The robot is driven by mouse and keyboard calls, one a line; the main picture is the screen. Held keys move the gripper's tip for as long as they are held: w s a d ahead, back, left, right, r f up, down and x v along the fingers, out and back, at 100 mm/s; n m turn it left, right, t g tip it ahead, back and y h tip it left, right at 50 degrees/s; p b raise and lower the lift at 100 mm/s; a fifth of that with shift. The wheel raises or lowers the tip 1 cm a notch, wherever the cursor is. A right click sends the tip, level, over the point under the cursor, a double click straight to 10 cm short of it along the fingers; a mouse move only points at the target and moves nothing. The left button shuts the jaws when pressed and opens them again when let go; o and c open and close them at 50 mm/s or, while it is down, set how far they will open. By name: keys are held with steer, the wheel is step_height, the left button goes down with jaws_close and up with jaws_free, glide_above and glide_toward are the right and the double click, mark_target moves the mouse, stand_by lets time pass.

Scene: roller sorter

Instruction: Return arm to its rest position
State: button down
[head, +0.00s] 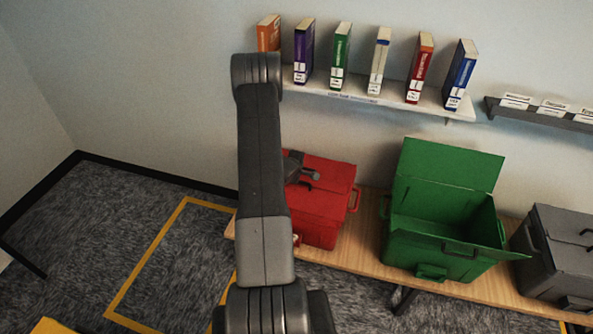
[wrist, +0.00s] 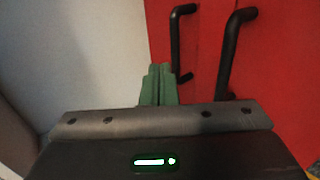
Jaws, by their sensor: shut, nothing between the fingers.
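My arm (head: 262,160) stands up in the middle left of the head view and bends over at its top joint (head: 256,70). Part of my dark wrist and gripper (head: 303,168) shows to the right of the arm link, in front of or above the red box; the arm hides the rest. In the wrist view my gripper (wrist: 159,72) shows as two green fingers pressed together, with nothing between them. The red box (head: 325,205) is closed; its red surface with black handles (wrist: 230,50) fills the right of the wrist view.
A wooden bench (head: 365,235) carries the red box, an open green box (head: 440,215) and a closed grey box (head: 565,250). A wall shelf (head: 385,102) above holds several upright books. A grey rail with labels (head: 540,112) is at right. The left carpet (head: 110,225) is clear, with yellow lines.

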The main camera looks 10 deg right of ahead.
step_height(320, 180, up, 8)
steer(key=shift+s+d+r+p, duration=0.15)
steer(key=shift+d+p, duration=0.1)
steer(key=shift+p, duration=0.15)
